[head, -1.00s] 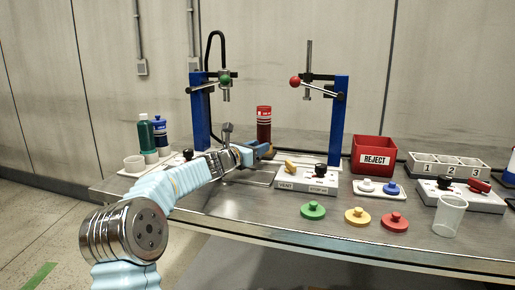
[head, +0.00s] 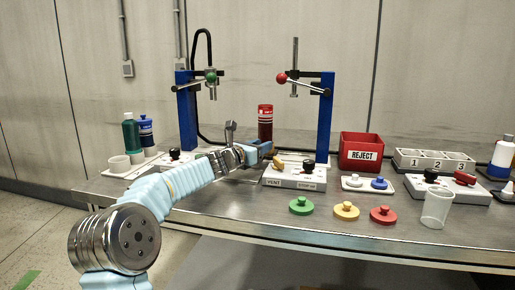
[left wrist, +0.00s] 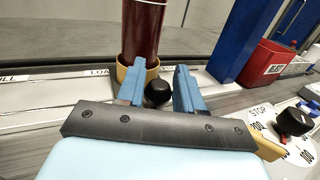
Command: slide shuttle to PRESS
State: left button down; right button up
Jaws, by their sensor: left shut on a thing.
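The shuttle is a yellow cup (left wrist: 128,72) holding a dark red cylinder (left wrist: 143,28) upright; the cylinder with white bands also shows in the head view (head: 265,122). A round black knob (left wrist: 158,93) is on its near side. My left gripper (left wrist: 157,82) has its blue fingers on either side of this knob and is shut on it; it also shows in the head view (head: 258,152). The pale rail (left wrist: 60,80) behind reads LOAD just left of the cup and FILL-like letters at far left. The PRESS label is not readable. My right gripper is out of view.
Blue press stands rise left (head: 186,110) and right (head: 325,118) of the cylinder; the right one has a red-knobbed lever (head: 282,78). A VENT/STOP control box (head: 294,179) stands close right of my gripper. A red REJECT bin (head: 361,150) is farther right.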

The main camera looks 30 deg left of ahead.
pick_arm(q)
jog(key=c, duration=0.8)
grip_release()
jog(key=shift+f, duration=0.1)
jog(key=shift+c, duration=0.2)
jog(key=s+b, duration=0.1)
jog(key=s, duration=0.3)
jog(key=s+a+b, duration=0.1)
jog(key=s, duration=0.4)
jog(key=s+a+b, duration=0.1)
jog(key=s, duration=0.3)
jog(key=shift+s+a, duration=0.15)
jog(key=shift+s, duration=0.2)
